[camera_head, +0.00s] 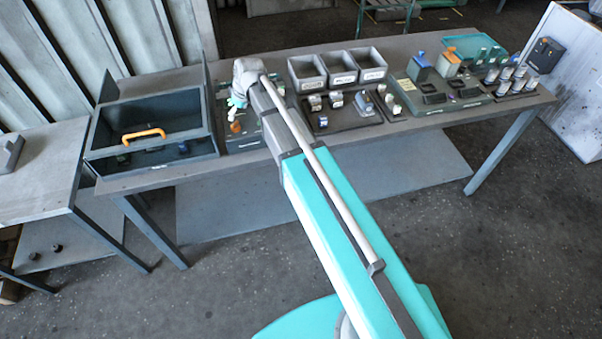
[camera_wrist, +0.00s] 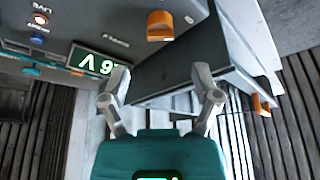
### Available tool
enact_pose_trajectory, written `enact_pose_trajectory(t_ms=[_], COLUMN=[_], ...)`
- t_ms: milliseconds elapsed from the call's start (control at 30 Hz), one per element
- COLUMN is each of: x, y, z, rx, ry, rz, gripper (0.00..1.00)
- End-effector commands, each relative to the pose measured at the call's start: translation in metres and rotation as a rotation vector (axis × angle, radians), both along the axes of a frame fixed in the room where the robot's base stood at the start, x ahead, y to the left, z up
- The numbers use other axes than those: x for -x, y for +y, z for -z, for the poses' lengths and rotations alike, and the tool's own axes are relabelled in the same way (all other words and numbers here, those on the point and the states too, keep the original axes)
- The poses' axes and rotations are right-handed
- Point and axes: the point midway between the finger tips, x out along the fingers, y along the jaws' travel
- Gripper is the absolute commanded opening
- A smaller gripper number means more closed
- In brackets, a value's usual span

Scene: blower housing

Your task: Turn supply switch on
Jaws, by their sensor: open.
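The supply switch, an orange knob (camera_wrist: 160,26), sits on a dark grey panel (camera_wrist: 110,15) at the top of the wrist view. A label beside it appears upside down. The knob also shows in the head view (camera_head: 235,127), just below my gripper. A lit display (camera_wrist: 92,62) with pale green characters is left of the knob, partly covered by a finger. My gripper (camera_wrist: 160,80) is open and empty, its two fingers apart below the knob in the picture. It also shows in the head view (camera_head: 238,97) over the panel. I cannot tell the knob's set position.
A dark open box with an orange handle (camera_head: 143,135) stands left of the panel; its raised wall is close by. Three grey bins (camera_head: 338,68) and small parts stand to the right. Small coloured buttons (camera_wrist: 38,40) are on the panel's left in the wrist view.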

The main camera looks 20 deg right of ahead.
Motion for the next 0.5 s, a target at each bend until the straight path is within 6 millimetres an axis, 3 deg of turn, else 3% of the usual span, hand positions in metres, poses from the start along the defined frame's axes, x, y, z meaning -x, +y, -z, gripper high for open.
enact_pose_trajectory(t_ms=[33,500], x=[0.002,0.013], y=[-0.002,-0.012], z=[-0.009,-0.045], rx=[0.0,0.0], ry=[0.0,0.0], rz=[0.0,0.001], gripper=[0.81,0.81])
